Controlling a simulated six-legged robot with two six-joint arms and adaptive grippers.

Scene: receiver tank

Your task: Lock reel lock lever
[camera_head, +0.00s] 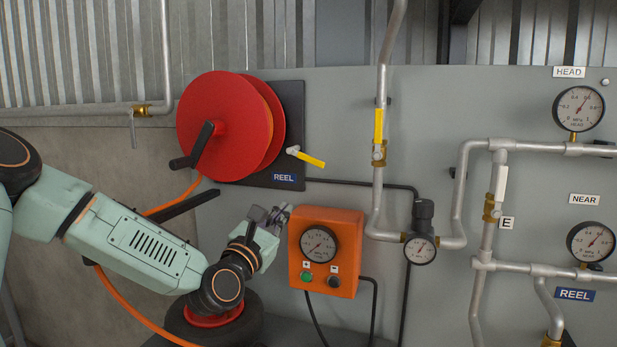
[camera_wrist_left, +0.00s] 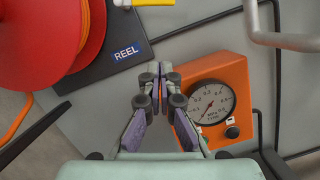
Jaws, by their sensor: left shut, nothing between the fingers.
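The reel lock lever (camera_head: 309,159) is a short yellow handle on the dark plate right of the red reel (camera_head: 222,127). It slopes down to the right from its pivot. Its yellow handle (camera_wrist_left: 150,2) also shows at the top edge of the left wrist view, partly cut off. My left gripper (camera_head: 283,211) is shut and empty, below the lever and apart from it, near the top left corner of the orange box. In the left wrist view the fingertips (camera_wrist_left: 160,70) meet right of the blue REEL label (camera_wrist_left: 127,49). My right gripper does not show.
The orange box (camera_head: 341,233) with a gauge and buttons stands just right of my left gripper. The reel's black crank (camera_head: 196,149) sticks out at the left. A vertical pipe with a yellow-handled valve (camera_head: 379,128) rises right of the lever. Bare panel lies between lever and box.

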